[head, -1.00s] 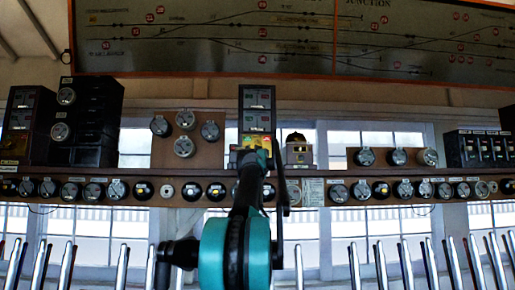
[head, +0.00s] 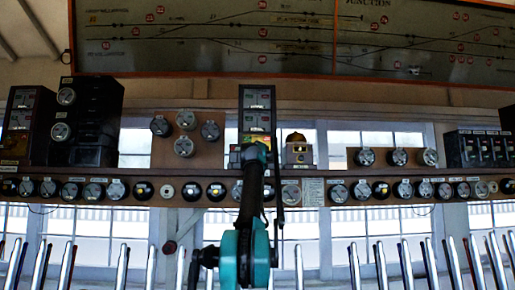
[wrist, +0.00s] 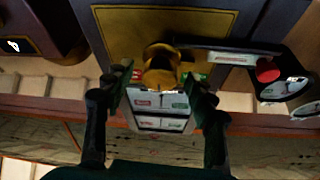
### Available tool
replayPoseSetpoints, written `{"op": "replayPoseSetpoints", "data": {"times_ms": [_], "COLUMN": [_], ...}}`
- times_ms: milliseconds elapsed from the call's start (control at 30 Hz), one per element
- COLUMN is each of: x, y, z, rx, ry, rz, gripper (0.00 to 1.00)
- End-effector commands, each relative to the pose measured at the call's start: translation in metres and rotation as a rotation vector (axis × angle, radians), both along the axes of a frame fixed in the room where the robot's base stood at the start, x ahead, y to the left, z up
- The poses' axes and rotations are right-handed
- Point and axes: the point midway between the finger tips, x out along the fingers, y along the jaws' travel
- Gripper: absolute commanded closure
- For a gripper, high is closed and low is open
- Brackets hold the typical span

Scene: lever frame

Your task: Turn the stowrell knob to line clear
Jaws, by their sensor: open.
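In the wrist view a brass knob (wrist: 161,68) stands out from a dull yellow plate (wrist: 210,22) on the instrument. My gripper (wrist: 156,76) is open, with one dark finger on each side of the knob. I cannot tell whether either finger touches it. Red and green labelled panels (wrist: 160,112) show between the fingers; their text is too small to read. In the head view the tall dark instrument case (head: 257,98) stands on the shelf, and my gripper (head: 254,152) is at its lower front, hiding the knob there.
A round-topped brass and wood instrument (head: 297,150) stands just right of the case. In the wrist view a dark arm with a red button (wrist: 267,69) lies right of the knob. Several dials line the shelf (head: 225,190). Several upright metal levers (head: 353,268) stand below.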

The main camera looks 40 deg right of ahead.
Motion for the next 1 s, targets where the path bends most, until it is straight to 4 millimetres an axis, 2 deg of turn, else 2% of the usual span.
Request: {"op": "replayPoseSetpoints", "data": {"times_ms": [300,700,1000], "x": [0.0009,0.0007,0.0004], "y": [-0.0006,-0.0006,-0.0012], "z": [0.0001,0.0001,0.0001], "rx": [0.0,0.0,-0.031], "ry": [0.0,0.0,0.019], "rz": [0.0,0.0,0.0], "gripper": [0.44,0.93,0.94]}}
